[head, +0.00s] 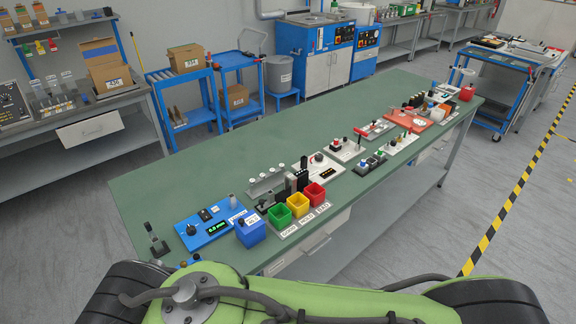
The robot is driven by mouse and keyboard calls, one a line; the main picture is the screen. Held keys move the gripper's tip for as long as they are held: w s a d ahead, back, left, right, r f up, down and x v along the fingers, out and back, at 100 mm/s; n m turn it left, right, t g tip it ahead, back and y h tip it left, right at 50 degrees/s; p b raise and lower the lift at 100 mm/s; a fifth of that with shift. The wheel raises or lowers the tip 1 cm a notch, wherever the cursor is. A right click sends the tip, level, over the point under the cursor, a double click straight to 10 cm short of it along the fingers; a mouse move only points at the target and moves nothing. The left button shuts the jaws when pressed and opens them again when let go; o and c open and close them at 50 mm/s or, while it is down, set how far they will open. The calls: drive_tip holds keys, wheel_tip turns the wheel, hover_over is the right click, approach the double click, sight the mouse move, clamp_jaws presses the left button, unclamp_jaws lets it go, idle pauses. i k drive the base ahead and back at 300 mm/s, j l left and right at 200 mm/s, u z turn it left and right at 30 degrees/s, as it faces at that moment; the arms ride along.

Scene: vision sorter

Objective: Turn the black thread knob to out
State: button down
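A long green-topped workbench (165,190) carries several small devices. A blue panel (212,227) near its left end has a green-lit display, a small dark switch and a round dark knob (191,229). Further right, a white panel (330,168) has a dark round knob (318,157) and a small dark display. I cannot tell which of these, if either, is the black thread knob. Its labels and setting are too small to read. My green arm crosses the bottom of the head view, but my gripper is not in view.
Blue, green, yellow (298,204) and red (315,193) bins stand along the bench's front edge. A dark upright lever (155,240) stands at the left end. Further devices crowd the right half. The back left of the benchtop is clear. Blue carts (183,100) stand behind.

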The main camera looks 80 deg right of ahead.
sight(319, 157)
drive_tip(key=z, duration=3.15)
